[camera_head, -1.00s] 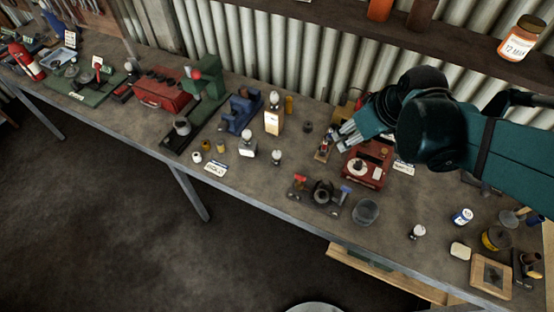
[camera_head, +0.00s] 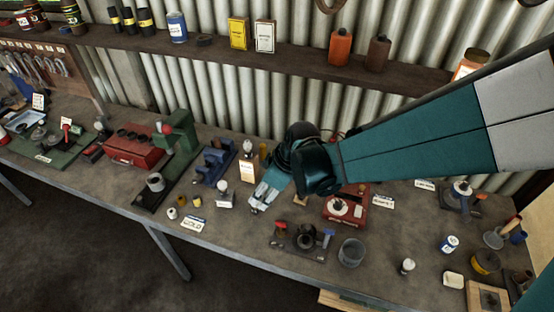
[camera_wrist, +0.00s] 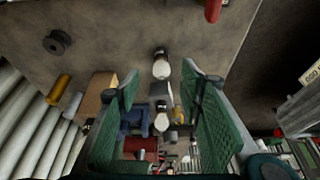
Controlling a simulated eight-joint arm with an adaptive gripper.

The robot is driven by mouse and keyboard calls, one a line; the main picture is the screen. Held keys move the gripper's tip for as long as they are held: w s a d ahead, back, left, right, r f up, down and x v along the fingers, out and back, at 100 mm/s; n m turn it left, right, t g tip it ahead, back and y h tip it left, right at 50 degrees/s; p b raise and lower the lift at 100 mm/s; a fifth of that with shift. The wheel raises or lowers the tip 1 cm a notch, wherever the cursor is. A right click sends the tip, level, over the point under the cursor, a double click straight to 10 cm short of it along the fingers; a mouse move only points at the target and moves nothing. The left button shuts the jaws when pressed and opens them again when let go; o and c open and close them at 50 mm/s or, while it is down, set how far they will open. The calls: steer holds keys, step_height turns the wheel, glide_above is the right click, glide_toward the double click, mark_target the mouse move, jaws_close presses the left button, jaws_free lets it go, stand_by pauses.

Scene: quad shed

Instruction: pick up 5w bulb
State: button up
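My gripper (camera_head: 262,200) reaches down over the bench, and its fingers are spread and empty. In the wrist view its two green finger pads (camera_wrist: 164,92) stand apart, with a white bulb (camera_wrist: 161,67) on a dark base seen in the gap near the fingertips. A second white bulb (camera_wrist: 162,122) shows farther off between the pads. In the head view a bulb on a small block (camera_head: 224,186) stands left of the gripper, and another bulb tops a wood-coloured stand (camera_head: 247,170). The nearest bulb is largely hidden by the fingers there. I cannot read any wattage.
A blue vise-like tool (camera_head: 214,162) and a green press (camera_head: 180,150) stand to the left. A red box (camera_head: 346,206) stands right of the gripper.

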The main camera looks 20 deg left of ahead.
steer(key=shift+s+a+f, duration=0.1)
steer(key=shift+a+f, duration=0.1)
steer(key=shift+a, duration=0.05)
steer(key=shift+x, duration=1.3)
steer(key=shift+x, duration=2.6)
steer(key=c, duration=1)
